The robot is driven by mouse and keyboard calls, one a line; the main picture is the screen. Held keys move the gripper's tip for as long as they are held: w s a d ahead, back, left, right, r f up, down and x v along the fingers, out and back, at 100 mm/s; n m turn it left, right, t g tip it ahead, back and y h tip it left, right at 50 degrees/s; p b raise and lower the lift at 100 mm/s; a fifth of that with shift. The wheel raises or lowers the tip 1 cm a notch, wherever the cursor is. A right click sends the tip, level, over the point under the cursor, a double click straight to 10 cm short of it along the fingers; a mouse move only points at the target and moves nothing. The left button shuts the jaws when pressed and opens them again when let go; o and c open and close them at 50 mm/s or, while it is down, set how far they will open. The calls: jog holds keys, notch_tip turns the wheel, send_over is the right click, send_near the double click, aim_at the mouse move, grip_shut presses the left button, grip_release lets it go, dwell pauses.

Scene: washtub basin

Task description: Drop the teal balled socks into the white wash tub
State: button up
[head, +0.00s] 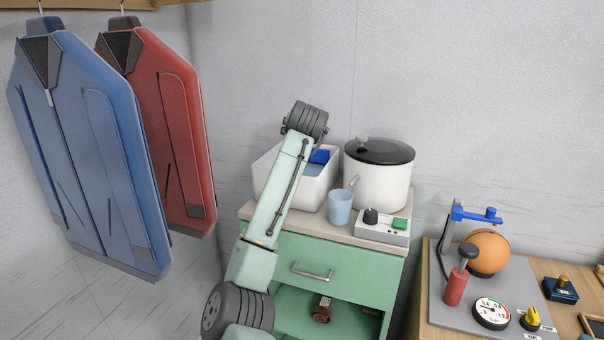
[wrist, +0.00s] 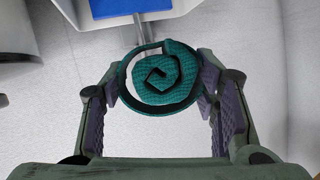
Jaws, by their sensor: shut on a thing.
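The teal balled socks (wrist: 158,78) show as a rolled spiral in the wrist view. My gripper (wrist: 165,84) is shut on them, one finger pad on each side. The white wash tub (head: 287,190) stands at the back left of the cabinet top in the head view, with something blue (head: 318,156) inside. The tub also shows at the top edge of the wrist view (wrist: 181,9), apart from the socks in the picture. My arm crosses in front of the tub in the head view and hides part of it. The gripper and socks are hidden there.
A white pot with a dark lid (head: 379,176) stands right of the tub. A light blue cup (head: 340,208) and a small control box (head: 382,227) sit in front. Blue (head: 90,150) and red (head: 172,130) jackets hang at left. A cluttered bench (head: 425,310) is at right.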

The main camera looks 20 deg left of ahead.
jog(key=shift+f, duration=1.95)
jog(key=o, duration=1.2)
jog(key=shift+o, duration=0.2)
jog(key=v, duration=1.2)
